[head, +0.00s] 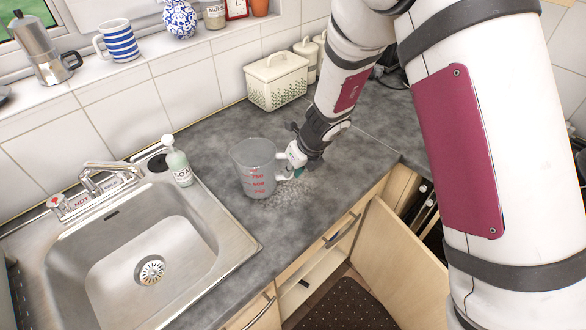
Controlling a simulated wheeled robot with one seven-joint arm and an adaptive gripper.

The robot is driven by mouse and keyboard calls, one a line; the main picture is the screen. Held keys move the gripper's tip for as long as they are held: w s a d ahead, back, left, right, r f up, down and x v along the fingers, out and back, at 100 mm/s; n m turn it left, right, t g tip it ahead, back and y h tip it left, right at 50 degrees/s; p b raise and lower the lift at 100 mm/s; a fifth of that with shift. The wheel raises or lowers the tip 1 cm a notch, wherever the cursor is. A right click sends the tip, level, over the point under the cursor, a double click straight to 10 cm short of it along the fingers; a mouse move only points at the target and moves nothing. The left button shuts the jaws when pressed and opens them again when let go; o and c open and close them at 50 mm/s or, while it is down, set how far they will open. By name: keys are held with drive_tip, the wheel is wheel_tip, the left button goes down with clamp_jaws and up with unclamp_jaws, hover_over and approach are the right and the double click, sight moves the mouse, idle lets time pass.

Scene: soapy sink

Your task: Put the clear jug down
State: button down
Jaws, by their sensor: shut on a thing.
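The clear jug (256,170) is a see-through measuring jug with red markings, upright over the grey worktop right of the sink. My gripper (292,163) is at its right side, shut on the jug at its handle. The handle is mostly hidden by my gripper. From this view I cannot tell for sure whether the jug's base touches the worktop or is a little above it.
A soap bottle (178,162) stands left of the jug by the sink (150,255) and tap (100,178). A cream lidded bin (276,80) stands behind against the tiles. The worktop (215,135) is clear around the jug. A cupboard door (385,265) hangs open below.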

drive_tip(key=c, duration=1.6)
unclamp_jaws()
drive_tip(key=shift+f, duration=0.15)
drive_tip(key=shift+r, duration=0.35)
drive_tip(key=v, duration=1.1)
drive_tip(key=shift+s+d+r+p, duration=0.2)
drive_tip(key=shift+r+p, duration=0.1)
drive_tip(key=shift+p, duration=0.15)
drive_tip(key=shift+r, duration=0.1)
